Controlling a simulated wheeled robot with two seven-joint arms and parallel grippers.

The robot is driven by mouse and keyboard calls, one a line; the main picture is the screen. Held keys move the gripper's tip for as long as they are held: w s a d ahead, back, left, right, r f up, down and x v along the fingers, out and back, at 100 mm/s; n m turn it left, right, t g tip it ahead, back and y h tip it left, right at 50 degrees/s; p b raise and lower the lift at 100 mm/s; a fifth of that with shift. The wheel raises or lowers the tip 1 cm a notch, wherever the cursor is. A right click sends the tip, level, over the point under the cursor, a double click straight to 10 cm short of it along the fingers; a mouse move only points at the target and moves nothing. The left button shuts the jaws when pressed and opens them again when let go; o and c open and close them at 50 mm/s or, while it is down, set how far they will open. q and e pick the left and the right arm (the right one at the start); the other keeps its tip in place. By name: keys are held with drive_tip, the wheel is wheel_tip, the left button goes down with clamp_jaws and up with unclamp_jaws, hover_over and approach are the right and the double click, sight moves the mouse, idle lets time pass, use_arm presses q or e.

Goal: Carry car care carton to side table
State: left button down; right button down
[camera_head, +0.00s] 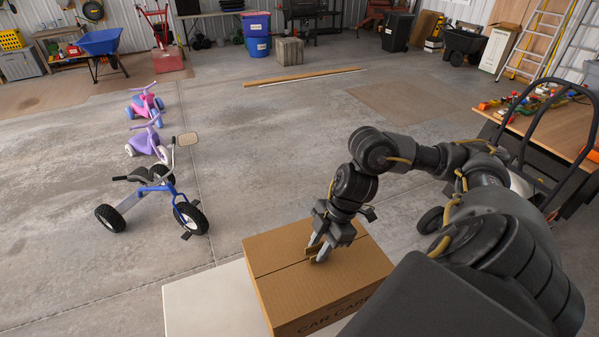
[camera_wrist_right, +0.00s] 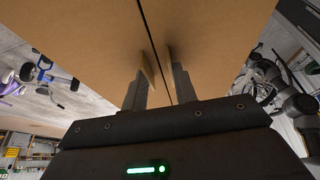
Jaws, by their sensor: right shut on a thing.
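The car care carton (camera_head: 290,257) is a closed brown cardboard box with "CAR CARE" printed on its near side. It overlaps a pale flat-topped surface (camera_head: 200,305) at the bottom of the head view; I cannot tell whether it touches it. My right gripper (camera_head: 316,254) points down at the carton's top and is shut on it by upright cardboard-coloured pieces. The carton's top (camera_wrist_right: 80,40) fills much of the wrist view, with the fingers (camera_wrist_right: 158,85) close against it. My left gripper is not in view.
A blue tricycle (camera_head: 155,195) and two small ride-on trikes stand to the left. A wooden table (camera_head: 555,130) with colourful items and a black hand truck (camera_head: 560,180) are at the right. Planks (camera_head: 300,77) lie further back. The middle floor is clear.

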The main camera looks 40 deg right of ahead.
sight(303, 249)
drive_tip(key=w+f, duration=0.1)
drive_tip(key=w+a+f, duration=0.1)
drive_tip(key=f, duration=0.1)
drive_tip(key=w+a+f, duration=0.1)
drive_tip(key=f, duration=0.1)
drive_tip(key=shift+w+a, duration=0.1)
drive_tip(key=shift+w, duration=0.3)
drive_tip(key=shift+w+a+f, duration=0.1)
drive_tip(key=shift+a+f, duration=0.05)
drive_tip(key=shift+f, duration=0.15)
drive_tip(key=shift+w+a+f+p, duration=0.15)
drive_tip(key=shift+f+p, duration=0.5)
drive_tip(key=shift+f, duration=1.1)
drive_tip(key=c, duration=1.1)
unclamp_jaws()
drive_tip(key=shift+r, duration=0.1)
drive_tip(key=b+v, duration=0.1)
drive_tip(key=v, duration=1.1)
